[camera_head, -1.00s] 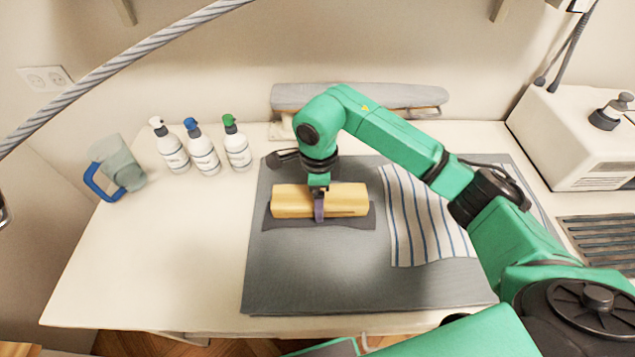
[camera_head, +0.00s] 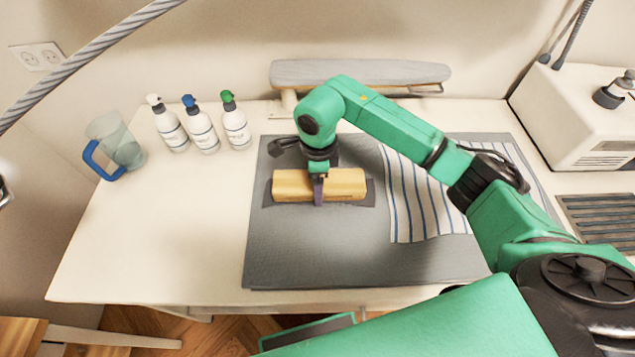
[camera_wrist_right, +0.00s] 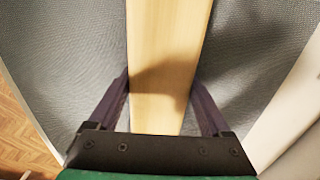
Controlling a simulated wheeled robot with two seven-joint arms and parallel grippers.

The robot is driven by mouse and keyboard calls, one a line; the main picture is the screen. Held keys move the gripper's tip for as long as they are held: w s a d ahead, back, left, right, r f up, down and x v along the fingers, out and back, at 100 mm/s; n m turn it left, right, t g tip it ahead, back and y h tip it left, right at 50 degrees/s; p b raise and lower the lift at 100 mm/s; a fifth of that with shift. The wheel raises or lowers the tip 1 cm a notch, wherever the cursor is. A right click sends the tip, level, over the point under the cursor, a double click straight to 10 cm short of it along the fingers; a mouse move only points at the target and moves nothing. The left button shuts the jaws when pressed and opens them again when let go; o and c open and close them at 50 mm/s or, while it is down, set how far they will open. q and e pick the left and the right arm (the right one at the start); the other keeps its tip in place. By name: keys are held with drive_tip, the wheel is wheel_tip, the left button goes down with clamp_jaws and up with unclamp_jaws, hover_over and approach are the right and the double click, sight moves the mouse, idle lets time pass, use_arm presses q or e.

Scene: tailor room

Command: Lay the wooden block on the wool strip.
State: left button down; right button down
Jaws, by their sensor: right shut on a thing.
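The pale wooden block (camera_head: 290,186) lies lengthwise left to right over the dark grey wool strip (camera_head: 369,196). The strip shows as a thin margin along the block's near side and at both ends. The block appears to rest on it, though contact underneath is hidden. My right gripper (camera_head: 318,190) points down, shut on the block's middle, one purple finger visible on the near side. In the right wrist view the block (camera_wrist_right: 165,60) runs between both fingers (camera_wrist_right: 160,105). My left gripper is not in view.
A grey mat (camera_head: 340,255) lies under the strip, with a striped cloth (camera_head: 425,200) to the right. A small ironing board (camera_head: 360,72) is behind. The mat's front is clear.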

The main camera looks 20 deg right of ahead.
drive_tip(key=shift+s+f, duration=0.3)
drive_tip(key=shift+f, duration=0.25)
unclamp_jaws()
drive_tip(key=shift+d, duration=0.1)
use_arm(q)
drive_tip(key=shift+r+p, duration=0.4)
use_arm(e)
drive_tip(key=shift+r, duration=0.3)
use_arm(q)
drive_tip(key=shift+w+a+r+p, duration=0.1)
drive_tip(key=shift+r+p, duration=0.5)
drive_tip(key=shift+p, duration=0.1)
use_arm(e)
drive_tip(key=shift+w+r, duration=0.1)
drive_tip(key=shift+r, duration=0.5)
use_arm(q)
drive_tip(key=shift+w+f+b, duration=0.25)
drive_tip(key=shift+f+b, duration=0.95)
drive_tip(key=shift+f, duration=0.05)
use_arm(e)
drive_tip(key=shift+w+r, duration=0.2)
drive_tip(key=shift+r, duration=0.4)
drive_tip(key=shift+w+r, duration=0.15)
drive_tip(key=shift+r, duration=0.45)
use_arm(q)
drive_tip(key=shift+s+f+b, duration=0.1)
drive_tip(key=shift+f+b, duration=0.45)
use_arm(e)
wheel_tip(320, 180, up, 9)
drive_tip(key=shift+r, duration=0.15)
